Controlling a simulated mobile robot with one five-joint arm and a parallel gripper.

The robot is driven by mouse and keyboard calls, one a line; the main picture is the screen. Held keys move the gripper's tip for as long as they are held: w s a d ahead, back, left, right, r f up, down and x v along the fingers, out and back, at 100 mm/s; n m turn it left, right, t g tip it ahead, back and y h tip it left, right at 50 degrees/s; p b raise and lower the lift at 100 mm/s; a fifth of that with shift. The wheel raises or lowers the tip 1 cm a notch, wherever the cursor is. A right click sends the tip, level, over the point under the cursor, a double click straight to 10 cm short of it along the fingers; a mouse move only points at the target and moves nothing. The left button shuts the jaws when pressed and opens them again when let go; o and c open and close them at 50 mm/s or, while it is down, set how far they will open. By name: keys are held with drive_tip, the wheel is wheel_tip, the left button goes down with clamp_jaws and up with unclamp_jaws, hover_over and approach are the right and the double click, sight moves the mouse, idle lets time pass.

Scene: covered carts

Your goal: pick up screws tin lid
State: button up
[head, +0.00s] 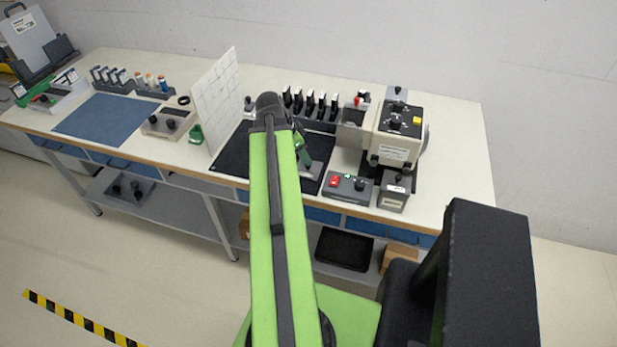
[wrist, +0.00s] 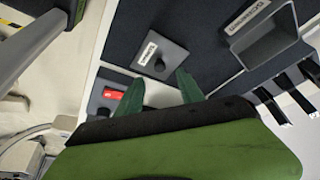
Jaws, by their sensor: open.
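A flat grey square lid (wrist: 149,61) with a dark round knob and a small white label lies on the dark mat in the wrist view. It is probably the screws tin lid; I cannot read the label for certain. The lid also shows in the head view (head: 313,170), partly covered by my gripper. My gripper (wrist: 160,86) is open and empty, its two green fingers apart, with the lid just beyond the fingertips. In the head view my gripper (head: 303,153) is over the mat. An open grey tin (wrist: 270,42) with a label stands at the wrist view's upper right.
The dark mat (head: 232,158) lies on the pale bench. A control box (head: 348,187) with a red switch and a lidded grey box (head: 394,190) stand to the right. A machine (head: 396,135) is behind them. A white panel (head: 217,98) stands left of my arm.

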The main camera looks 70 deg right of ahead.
drive_tip(key=b+x, duration=0.5)
drive_tip(key=shift+w+f, duration=0.15)
drive_tip(key=shift+f, duration=0.1)
drive_tip(key=shift+r, duration=0.2)
clamp_jaws()
